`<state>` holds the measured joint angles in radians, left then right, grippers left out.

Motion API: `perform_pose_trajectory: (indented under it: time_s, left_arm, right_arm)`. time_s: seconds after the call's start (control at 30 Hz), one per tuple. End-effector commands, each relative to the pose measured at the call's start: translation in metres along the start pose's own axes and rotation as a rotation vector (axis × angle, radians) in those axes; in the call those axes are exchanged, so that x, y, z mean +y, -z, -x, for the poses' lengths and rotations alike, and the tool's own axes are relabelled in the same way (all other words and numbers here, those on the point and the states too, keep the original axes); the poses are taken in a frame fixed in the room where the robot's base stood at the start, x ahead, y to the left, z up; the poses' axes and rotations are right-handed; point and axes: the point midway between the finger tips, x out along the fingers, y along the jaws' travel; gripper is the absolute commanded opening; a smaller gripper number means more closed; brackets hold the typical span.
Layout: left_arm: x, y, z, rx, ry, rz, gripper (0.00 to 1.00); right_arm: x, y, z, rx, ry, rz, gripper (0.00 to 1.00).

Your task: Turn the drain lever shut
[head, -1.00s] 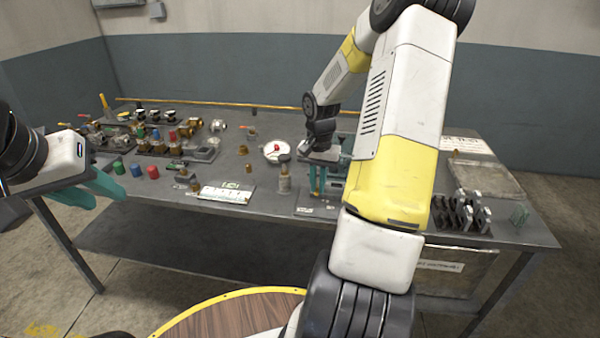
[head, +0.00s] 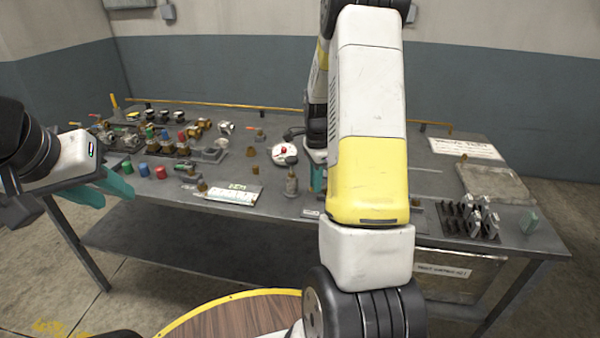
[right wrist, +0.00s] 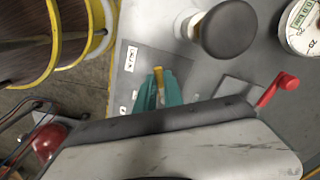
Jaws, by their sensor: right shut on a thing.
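In the right wrist view my right gripper (right wrist: 160,92) has its teal fingers closed on a small yellow lever (right wrist: 158,76), whose tip shows between them. Its lower part and mount are hidden by the fingers and the wrist. A red-handled lever (right wrist: 278,88) stands to the right, apart from the fingers. The frames do not show which lever is the drain lever. In the head view my right arm hides most of the right gripper and what it holds. My left gripper (head: 106,188) is open and empty at the left, off the table's front edge.
A dark round knob (right wrist: 230,28) and a white gauge (right wrist: 304,24) are close to the right gripper.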

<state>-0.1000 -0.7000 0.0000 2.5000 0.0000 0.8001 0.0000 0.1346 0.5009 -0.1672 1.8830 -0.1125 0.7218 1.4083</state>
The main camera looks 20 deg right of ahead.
Motion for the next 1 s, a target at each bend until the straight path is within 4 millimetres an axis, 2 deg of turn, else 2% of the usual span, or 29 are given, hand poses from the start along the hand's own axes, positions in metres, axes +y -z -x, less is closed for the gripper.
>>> perform_pose_trajectory:
  time_s: [0.5,1.0]
  left_arm:
    - [0.0,0.0,0.0,0.0,0.0,0.0,0.34]
    - [0.0,0.0,0.0,0.0,0.0,0.0,0.34]
  right_arm:
    - [-0.017,0.001,-0.001,-0.001,0.0,-0.404,0.0]
    - [-0.02,0.003,-0.001,-0.002,-0.002,-0.529,0.0]
